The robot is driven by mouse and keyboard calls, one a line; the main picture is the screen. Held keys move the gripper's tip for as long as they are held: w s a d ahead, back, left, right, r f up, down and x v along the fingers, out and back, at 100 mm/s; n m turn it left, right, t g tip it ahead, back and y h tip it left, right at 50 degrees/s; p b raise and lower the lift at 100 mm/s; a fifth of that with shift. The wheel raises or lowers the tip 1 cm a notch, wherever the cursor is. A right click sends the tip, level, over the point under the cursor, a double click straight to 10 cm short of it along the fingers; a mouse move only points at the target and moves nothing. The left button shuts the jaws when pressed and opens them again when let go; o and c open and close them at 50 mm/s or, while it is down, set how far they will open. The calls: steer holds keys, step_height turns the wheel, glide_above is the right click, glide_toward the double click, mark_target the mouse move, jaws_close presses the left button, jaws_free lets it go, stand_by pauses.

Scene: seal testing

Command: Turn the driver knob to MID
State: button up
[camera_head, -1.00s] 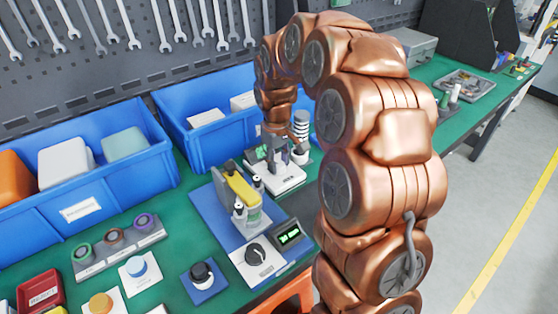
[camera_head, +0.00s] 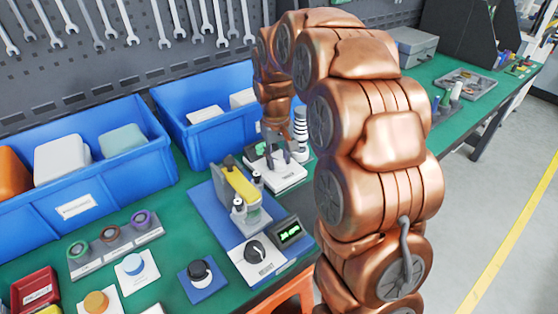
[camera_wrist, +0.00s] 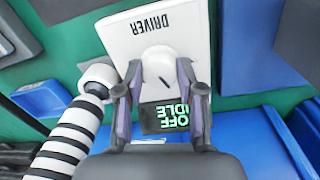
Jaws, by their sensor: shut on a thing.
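The driver knob (camera_wrist: 157,62) is a pale round knob with a dark pointer line, on a white plate marked DRIVER (camera_wrist: 120,32), which appears upside down in the wrist view. The pointer line lies at a slant. A small display (camera_wrist: 172,117) beside the knob shows OFF and IDLE in green. My gripper (camera_wrist: 158,82) is shut on the knob, with one finger on each side of it. In the head view my gripper (camera_head: 274,148) is low over the white driver plate (camera_head: 286,181), and the knob is mostly hidden there.
A black-and-white striped post (camera_wrist: 72,138) stands close beside the plate. A yellow-and-grey device (camera_head: 238,184) stands on a blue base to the left. Another dial (camera_head: 254,251) with a green-lit display (camera_head: 290,232) is nearer. Blue bins (camera_head: 200,140) line the back.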

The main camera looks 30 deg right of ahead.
mark_target(276, 160)
steer(key=m+b, duration=0.1)
steer(key=m, duration=0.5)
steer(key=shift+m+b, duration=0.3)
steer(key=m, duration=0.5)
steer(key=shift+w+g, duration=0.1)
steer(key=shift+g, duration=0.2)
steer(key=shift+m, duration=0.4)
steer(key=o, duration=1.1)
steer(key=shift+o, duration=0.2)
steer(key=shift+r, duration=0.15)
step_height(276, 160, up, 12)
steer(key=shift+w+a, duration=0.15)
steer(key=shift+w, duration=0.1)
